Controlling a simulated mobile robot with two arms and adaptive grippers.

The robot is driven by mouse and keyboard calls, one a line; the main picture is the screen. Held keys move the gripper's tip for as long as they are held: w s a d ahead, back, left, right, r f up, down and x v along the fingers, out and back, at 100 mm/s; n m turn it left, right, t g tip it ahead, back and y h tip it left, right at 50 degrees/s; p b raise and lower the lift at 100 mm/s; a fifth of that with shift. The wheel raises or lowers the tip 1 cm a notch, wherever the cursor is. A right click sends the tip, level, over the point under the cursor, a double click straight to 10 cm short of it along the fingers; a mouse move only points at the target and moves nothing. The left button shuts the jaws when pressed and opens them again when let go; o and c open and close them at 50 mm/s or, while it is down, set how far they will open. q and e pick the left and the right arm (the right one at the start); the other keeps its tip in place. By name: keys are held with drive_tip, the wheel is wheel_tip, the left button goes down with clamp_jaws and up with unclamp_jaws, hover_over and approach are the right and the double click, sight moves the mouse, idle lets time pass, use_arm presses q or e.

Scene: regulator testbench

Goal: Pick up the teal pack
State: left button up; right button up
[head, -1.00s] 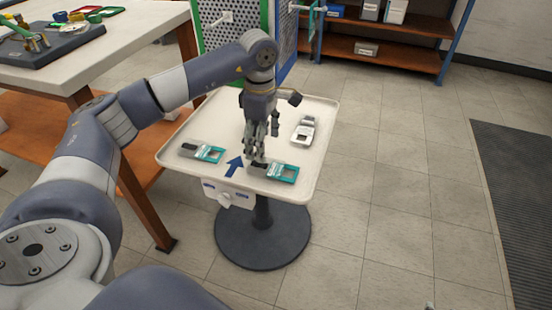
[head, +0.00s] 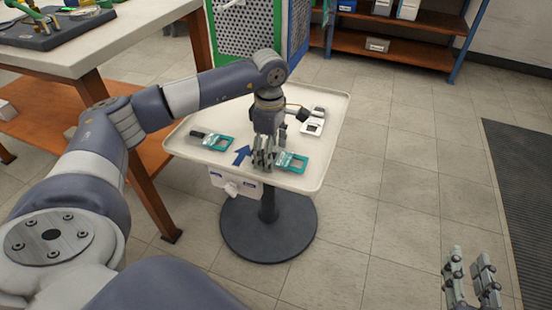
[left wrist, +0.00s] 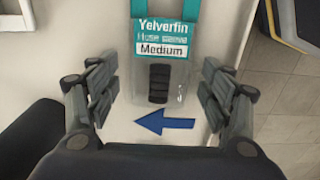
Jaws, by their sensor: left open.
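Two teal-labelled packs lie on the tray: one at the front right (head: 292,161) and one at the left (head: 215,142). My left gripper (head: 263,162) is open, pointing down over the inner end of the front-right pack and hiding part of it in the head view. In the left wrist view, this pack (left wrist: 160,38) reads "Yelverfin" and "Medium", and its clear end with a black item lies between the spread fingers (left wrist: 160,92). No finger visibly touches it. My right gripper (head: 471,272) is open and empty at the lower right, away from the tray.
The cream tray (head: 333,110) stands on a round dark base. A white-grey pack (head: 313,122) lies at its back right. A blue arrow (head: 242,155) marks the tray between the teal packs.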

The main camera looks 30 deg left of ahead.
use_arm(q)
drive_tip(key=c, duration=1.1)
drive_tip(key=shift+c, duration=0.2)
drive_tip(key=shift+r, duration=0.2)
